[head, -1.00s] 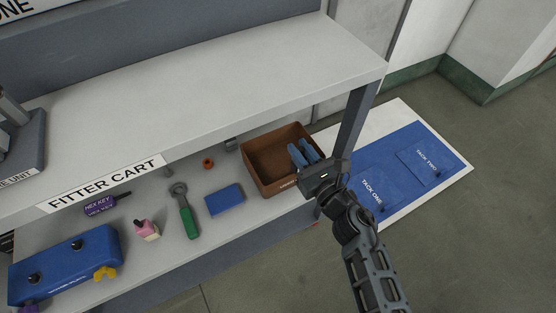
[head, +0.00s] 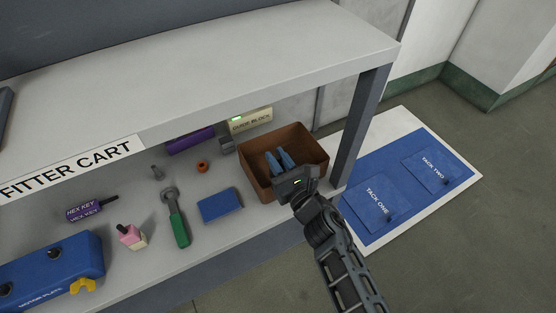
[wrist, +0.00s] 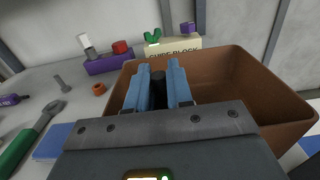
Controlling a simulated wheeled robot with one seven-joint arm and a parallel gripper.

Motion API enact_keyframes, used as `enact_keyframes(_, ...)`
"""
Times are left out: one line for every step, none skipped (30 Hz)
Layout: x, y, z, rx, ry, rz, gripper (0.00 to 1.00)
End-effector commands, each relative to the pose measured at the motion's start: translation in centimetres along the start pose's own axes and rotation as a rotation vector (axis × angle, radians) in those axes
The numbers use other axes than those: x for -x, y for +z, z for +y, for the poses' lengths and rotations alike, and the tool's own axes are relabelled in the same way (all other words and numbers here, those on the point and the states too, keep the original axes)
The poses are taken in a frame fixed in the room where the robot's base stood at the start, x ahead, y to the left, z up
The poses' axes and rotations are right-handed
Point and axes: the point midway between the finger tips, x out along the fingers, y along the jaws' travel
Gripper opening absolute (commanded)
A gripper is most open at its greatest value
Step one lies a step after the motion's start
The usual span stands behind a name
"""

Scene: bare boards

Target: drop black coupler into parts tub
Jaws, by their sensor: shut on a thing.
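My gripper (head: 280,160) has blue fingers and reaches over the brown parts tub (head: 312,165) from its front side. In the wrist view the fingers (wrist: 165,88) are closed around a small black piece, the black coupler (wrist: 158,79), which shows between them. In the head view the coupler is hidden by the fingers. The tub (wrist: 240,80) is open-topped, and its bare inside walls show behind and right of the fingers. How deep the fingertips are in it is hard to tell.
The tub stands on the lower shelf under the cart's top (head: 230,60), close to a grey post (head: 362,120). Left of it lie a blue block (head: 219,205), a green-handled wrench (head: 178,220) and an orange ring (head: 202,167). The guide block (head: 250,122) stands behind.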

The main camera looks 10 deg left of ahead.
Motion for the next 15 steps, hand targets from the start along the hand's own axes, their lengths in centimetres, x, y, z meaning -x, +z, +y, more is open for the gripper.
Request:
enact_keyframes(0.0, 0.1, 0.0, 0.000, 0.000, -0.001, 0.00)
enact_keyframes(0.0, 0.1, 0.0, 0.000, 0.000, -0.001, 0.00)
enact_keyframes(0.0, 0.0, 0.0, 0.000, 0.000, 0.000, 0.00)
enact_keyframes(0.0, -0.1, 0.0, 0.000, 0.000, 0.000, 0.00)
enact_keyframes(0.0, -0.2, 0.0, -0.001, 0.000, 0.000, 0.00)
enact_keyframes(0.0, -0.3, 0.0, -0.001, 0.000, 0.000, 0.00)
enact_keyframes(0.0, -0.4, 0.0, -0.001, 0.000, 0.000, 0.00)
enact_keyframes(0.0, -0.5, 0.0, -0.001, 0.000, 0.000, 0.00)
enact_keyframes(0.0, -0.6, 0.0, -0.001, 0.000, 0.000, 0.00)
enact_keyframes(0.0, -0.6, 0.0, -0.001, 0.000, 0.000, 0.00)
enact_keyframes(0.0, -0.7, 0.0, -0.001, 0.000, 0.000, 0.00)
enact_keyframes(0.0, -0.8, 0.0, -0.001, 0.000, 0.000, 0.00)
enact_keyframes(0.0, -0.8, 0.0, -0.001, 0.000, 0.000, 0.00)
enact_keyframes(0.0, -0.9, 0.0, 0.000, 0.000, 0.000, 0.00)
enact_keyframes(0.0, -1.0, 0.0, 0.000, -0.001, 0.001, 0.00)
